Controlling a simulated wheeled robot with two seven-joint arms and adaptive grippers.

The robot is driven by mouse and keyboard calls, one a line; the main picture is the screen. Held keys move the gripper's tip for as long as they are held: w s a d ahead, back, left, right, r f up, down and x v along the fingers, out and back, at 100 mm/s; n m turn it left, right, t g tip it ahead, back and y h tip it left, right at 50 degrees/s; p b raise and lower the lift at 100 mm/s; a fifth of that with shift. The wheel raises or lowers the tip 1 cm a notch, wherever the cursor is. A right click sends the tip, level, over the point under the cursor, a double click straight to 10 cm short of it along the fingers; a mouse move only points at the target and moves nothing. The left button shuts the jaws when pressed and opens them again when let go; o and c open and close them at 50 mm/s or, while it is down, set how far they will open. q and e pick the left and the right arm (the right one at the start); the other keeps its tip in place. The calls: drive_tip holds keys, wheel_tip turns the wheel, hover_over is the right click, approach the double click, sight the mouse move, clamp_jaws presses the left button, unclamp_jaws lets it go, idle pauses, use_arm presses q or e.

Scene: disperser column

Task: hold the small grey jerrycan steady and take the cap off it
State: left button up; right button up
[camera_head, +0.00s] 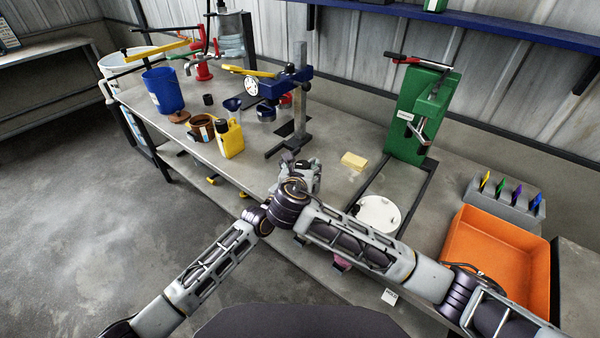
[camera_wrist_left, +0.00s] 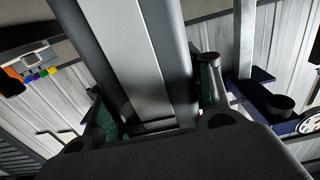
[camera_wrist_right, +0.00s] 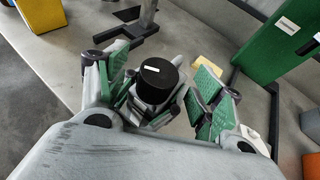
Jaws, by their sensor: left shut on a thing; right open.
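The small grey jerrycan (camera_wrist_right: 150,95) shows in the right wrist view, with a round black cap (camera_wrist_right: 158,80) on its neck. My right gripper (camera_wrist_right: 160,85) is open, its green-padded fingers on either side of the cap, apart from it. In the head view the right gripper (camera_head: 302,172) is over the bench's front edge and hides most of the jerrycan. My left gripper (camera_wrist_left: 152,105) is shut on the jerrycan. A large grey shape fills the middle of the left wrist view, too close to make out clearly.
A yellow jerrycan (camera_head: 230,140) and a blue bucket (camera_head: 163,92) stand to the left. A blue-headed column stand (camera_head: 300,100) is behind the grippers. To the right are a yellow sponge (camera_head: 354,161), a white disc (camera_head: 378,214), a green press (camera_head: 410,115) and an orange bin (camera_head: 495,262).

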sight(303, 163)
drive_tip(key=shift+x, duration=1.7)
drive_tip(key=c, duration=1.3)
drive_tip(key=shift+c, duration=0.3)
drive_tip(key=shift+r, duration=1.25)
drive_tip(key=shift+r, duration=1.95)
